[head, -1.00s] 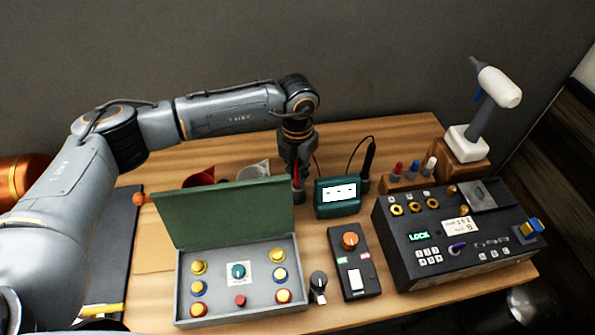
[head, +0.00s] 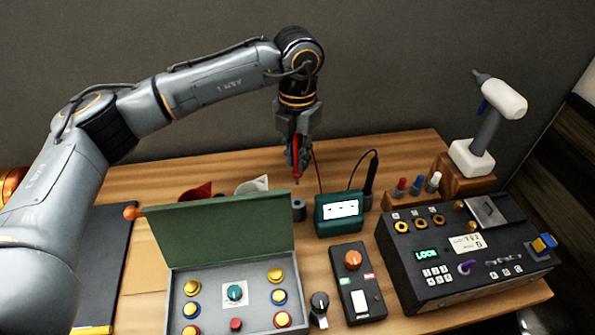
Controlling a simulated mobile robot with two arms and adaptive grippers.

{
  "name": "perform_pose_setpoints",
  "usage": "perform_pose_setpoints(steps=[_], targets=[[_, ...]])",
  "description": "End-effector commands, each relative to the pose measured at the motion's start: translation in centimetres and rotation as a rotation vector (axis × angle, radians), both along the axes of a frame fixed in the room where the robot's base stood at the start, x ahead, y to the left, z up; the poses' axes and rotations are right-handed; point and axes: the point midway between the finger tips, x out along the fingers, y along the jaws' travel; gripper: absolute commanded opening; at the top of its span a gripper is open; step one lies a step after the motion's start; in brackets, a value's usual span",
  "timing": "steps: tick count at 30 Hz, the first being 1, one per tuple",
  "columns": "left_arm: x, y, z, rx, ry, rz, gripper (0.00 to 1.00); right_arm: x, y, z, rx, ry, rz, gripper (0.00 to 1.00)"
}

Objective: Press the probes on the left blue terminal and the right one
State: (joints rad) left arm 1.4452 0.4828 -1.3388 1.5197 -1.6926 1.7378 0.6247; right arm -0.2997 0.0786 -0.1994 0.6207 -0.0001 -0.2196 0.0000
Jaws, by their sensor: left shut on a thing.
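My left gripper (head: 297,158) points down above the back of the table, shut on the red probe (head: 296,160). The red probe hangs upright with its tip just above a small grey holder (head: 298,209). The black probe (head: 369,178) stands in a holder to the right of the green meter (head: 339,213), which has a lit screen. The left blue terminal (head: 194,309) is a yellow cap on a blue ring in the open grey box (head: 205,276). The right blue terminal (head: 278,297) is on the box's other side. My right gripper is not in view.
The box's raised green lid (head: 220,235) stands between the holder and the terminals. A black tester with an orange knob (head: 353,260) and a black control unit (head: 410,258) stand to the right. A white hammer-like tool (head: 500,97) stands at the back right.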

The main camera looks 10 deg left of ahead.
Motion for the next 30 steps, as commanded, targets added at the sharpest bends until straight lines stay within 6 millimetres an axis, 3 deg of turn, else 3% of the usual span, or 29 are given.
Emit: perform_pose_setpoints(steps=[16,30], targets=[[0.0,0.0,3.7,0.0,-0.001,0.0,0.0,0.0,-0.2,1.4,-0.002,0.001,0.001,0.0],[0.0,-0.1,5.0,-0.002,-0.002,0.0,0.0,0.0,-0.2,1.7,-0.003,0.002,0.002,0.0]])
